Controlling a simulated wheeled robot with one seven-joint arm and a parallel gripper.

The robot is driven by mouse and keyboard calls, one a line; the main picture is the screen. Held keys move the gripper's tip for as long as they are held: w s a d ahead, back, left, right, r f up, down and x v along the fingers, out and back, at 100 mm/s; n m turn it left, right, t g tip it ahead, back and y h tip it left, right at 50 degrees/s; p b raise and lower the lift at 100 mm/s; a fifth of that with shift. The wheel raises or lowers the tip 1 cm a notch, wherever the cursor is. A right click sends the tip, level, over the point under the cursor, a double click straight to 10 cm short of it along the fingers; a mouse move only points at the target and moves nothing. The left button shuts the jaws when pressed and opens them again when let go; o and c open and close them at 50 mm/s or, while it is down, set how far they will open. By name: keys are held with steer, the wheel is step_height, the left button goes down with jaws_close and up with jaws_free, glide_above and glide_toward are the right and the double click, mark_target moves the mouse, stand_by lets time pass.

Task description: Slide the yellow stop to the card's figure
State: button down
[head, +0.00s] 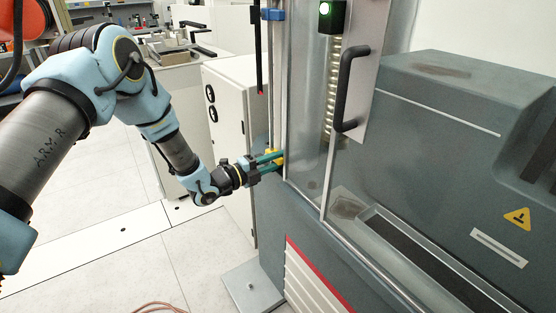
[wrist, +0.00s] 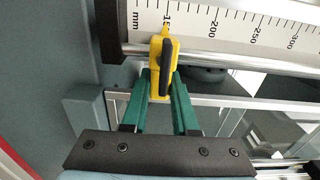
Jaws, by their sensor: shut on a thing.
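The yellow stop (wrist: 158,62) with a black lever sits on a metal rod beside a white mm scale (wrist: 228,25) in the wrist view. Its pointed tip is at about the 150 mark, partly covering that figure. The scale shows 200, 250 and 300 to the right. My gripper (wrist: 162,84), with green fingers, is shut on the stop, one finger on each side. In the head view, my gripper (head: 281,161) reaches the left front of the testing machine, and only a little of the yellow stop (head: 272,153) shows. I cannot make out a card with a figure.
A clear guard door with a black handle (head: 350,88) stands right of my gripper. A blue clamp (head: 272,14) is high on the machine's left upright. A white cabinet (head: 232,135) stands close behind my gripper. Open floor lies to the lower left.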

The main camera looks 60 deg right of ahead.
steer(key=shift+r+b, duration=0.65)
steer(key=shift+r, duration=0.4)
steer(key=c, duration=0.7)
jaws_free()
steer(key=b+v, duration=0.3)
steer(key=v, duration=0.8)
steer(key=shift+d+b, duration=0.1)
steer(key=shift+b, duration=0.3)
